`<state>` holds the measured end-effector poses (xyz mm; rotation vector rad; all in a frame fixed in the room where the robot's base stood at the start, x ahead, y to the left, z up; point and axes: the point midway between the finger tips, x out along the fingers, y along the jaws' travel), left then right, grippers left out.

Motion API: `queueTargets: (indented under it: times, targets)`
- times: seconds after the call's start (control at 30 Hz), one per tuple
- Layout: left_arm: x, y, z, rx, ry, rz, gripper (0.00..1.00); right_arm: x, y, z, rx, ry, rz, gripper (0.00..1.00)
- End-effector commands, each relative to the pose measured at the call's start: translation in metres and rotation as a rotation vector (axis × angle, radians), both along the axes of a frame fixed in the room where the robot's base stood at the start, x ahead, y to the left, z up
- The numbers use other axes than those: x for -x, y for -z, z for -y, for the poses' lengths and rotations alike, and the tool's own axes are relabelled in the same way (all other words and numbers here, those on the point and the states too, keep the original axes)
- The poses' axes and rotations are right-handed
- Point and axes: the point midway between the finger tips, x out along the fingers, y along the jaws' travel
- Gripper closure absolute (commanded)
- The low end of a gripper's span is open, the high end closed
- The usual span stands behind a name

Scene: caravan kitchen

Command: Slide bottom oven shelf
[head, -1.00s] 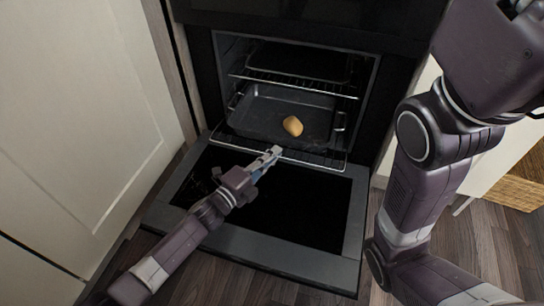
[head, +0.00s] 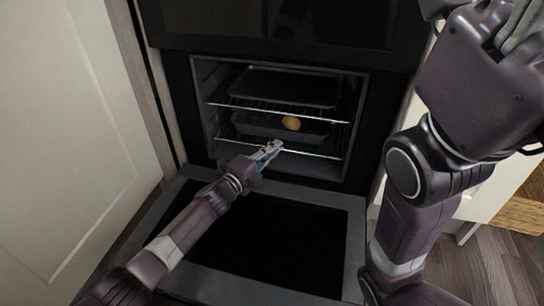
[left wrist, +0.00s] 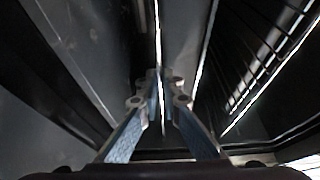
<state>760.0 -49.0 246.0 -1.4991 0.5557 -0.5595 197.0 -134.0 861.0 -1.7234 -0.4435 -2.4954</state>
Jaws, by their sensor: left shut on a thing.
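The bottom oven shelf (head: 318,154) is a wire rack inside the oven, with its front bar near the oven mouth. A dark roasting tray (head: 245,122) rests on it, holding a yellowish-brown roundish food item (head: 291,123). My left gripper (head: 272,148) is shut on the shelf's front bar, left of its middle. In the left wrist view, the fingers (left wrist: 160,88) close together around the thin bright bar. My right gripper (head: 514,24) is raised at the top right, cut by the frame edge, away from the oven; its opening is unclear.
The oven door (head: 275,238) is folded down flat in front of the oven, under my left arm. An upper rack with a dark tray (head: 285,88) sits above the bottom shelf. A cream cabinet (head: 70,130) stands close on the left. Wood floor shows at lower right.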

Motion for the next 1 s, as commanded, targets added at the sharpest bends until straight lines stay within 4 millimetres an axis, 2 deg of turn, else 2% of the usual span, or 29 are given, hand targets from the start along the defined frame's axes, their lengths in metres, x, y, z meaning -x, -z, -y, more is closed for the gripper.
queueTargets:
  times: [0.33, 0.37, 0.5, 0.8, 1.0]
  targets:
    - [-0.006, -0.003, -0.003, -0.002, -0.013, -0.001, 1.00, 0.000, 0.001, 0.000, 0.000, -0.001, 0.000, 0.46]
    - [-0.006, -0.003, -0.003, -0.002, -0.014, -0.001, 0.91, 0.000, 0.001, 0.000, 0.000, -0.001, 0.000, 0.46]
    - [-0.005, -0.002, -0.002, -0.002, -0.011, -0.001, 0.77, 0.000, 0.001, 0.000, 0.000, -0.001, 0.000, 0.46]
    - [-0.003, -0.002, -0.002, -0.001, -0.007, 0.000, 0.77, -0.003, 0.001, 0.001, -0.002, 0.000, -0.007, 0.46]
    - [0.007, -0.001, -0.011, -0.002, -0.007, 0.001, 0.77, -0.001, 0.000, 0.000, -0.002, 0.000, -0.004, 0.46]
